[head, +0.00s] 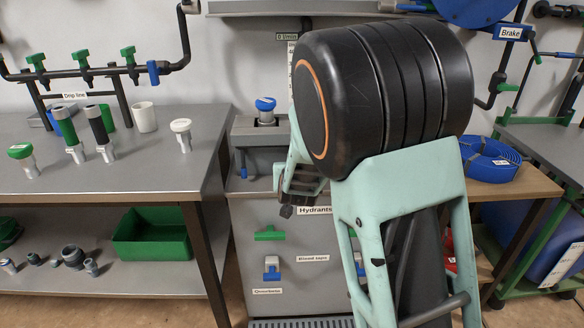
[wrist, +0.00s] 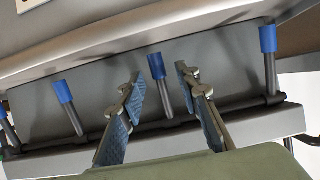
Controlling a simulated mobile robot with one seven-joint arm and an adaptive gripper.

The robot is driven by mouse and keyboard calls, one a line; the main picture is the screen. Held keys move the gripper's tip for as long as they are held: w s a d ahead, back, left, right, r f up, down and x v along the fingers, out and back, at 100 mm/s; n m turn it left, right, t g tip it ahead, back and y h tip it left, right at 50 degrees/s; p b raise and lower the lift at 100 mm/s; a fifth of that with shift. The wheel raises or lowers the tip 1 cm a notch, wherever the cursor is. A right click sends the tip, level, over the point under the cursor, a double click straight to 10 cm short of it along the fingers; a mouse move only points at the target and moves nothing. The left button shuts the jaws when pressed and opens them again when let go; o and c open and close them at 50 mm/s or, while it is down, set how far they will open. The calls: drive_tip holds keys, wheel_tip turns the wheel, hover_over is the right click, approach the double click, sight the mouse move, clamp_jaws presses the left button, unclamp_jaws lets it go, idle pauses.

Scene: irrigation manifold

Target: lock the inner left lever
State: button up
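Several blue-capped levers stand in a row on a dark bar in the wrist view: one lever (wrist: 157,66) near the middle, one to its left (wrist: 65,92), one to its right (wrist: 268,40), and one cut by the left edge. No label names them, so I cannot tell for certain which is the inner left lever. My gripper (wrist: 158,75) is open, its blue-padded fingers on either side of the middle lever, with gaps to both. Whether that lever is within finger depth is unclear. In the head view my gripper (head: 287,208) is mostly hidden by my arm, before the grey cabinet.
The grey cabinet (head: 245,225) carries a Hydrants label, a green handle (head: 270,233) and a blue tap (head: 271,268). A blue-topped knob (head: 265,105) stands above it. A metal bench (head: 140,178) with loose valves is at left. A blue hose coil (head: 490,160) lies right.

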drive_tip(key=v, duration=1.1)
drive_tip(key=shift+r, duration=0.1)
